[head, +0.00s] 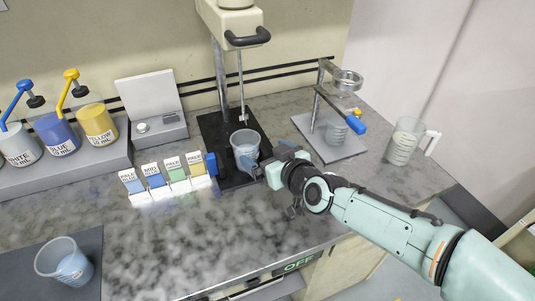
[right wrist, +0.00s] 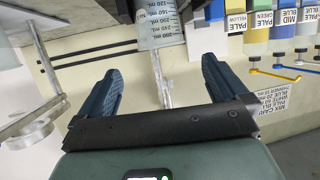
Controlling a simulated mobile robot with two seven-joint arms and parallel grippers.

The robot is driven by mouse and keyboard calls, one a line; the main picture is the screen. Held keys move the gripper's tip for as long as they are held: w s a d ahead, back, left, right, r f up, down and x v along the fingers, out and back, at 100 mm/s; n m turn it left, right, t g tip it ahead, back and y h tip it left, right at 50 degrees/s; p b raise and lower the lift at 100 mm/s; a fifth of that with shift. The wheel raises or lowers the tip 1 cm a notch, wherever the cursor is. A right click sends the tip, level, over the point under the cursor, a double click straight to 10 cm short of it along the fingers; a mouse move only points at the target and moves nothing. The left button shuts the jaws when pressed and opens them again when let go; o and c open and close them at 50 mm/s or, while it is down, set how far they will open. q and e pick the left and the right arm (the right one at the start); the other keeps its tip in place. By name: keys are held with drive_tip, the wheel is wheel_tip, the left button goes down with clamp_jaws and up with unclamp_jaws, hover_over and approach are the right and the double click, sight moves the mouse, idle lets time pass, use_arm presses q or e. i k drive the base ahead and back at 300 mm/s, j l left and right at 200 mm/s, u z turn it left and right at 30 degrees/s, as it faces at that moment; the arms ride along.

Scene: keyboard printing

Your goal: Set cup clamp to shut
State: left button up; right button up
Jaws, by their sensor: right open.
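A clear graduated cup (head: 245,147) stands on the black base (head: 221,127) of the mixer, below its stirring rod. The cup also shows at the top of the right wrist view (right wrist: 157,22). A blue block (head: 210,163), which looks like the cup clamp's handle, sits just left of the cup; part of it shows in the right wrist view (right wrist: 214,10). Whether the clamp is open or shut I cannot tell. My right gripper (head: 268,165) is open and empty, just right of the cup, its fingers pointing toward it. My left gripper is not in view.
Colour cards (head: 165,180) stand left of the cup. A ring stand with a blue handle (head: 355,127) and a small cup beneath stands to the right, beside a clear jug (head: 404,141). Bottles (head: 97,122) stand at left. The front counter is mostly clear.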

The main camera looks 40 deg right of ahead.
sight(215, 166)
drive_tip(key=k+j, duration=0.1)
drive_tip(key=k, duration=0.9)
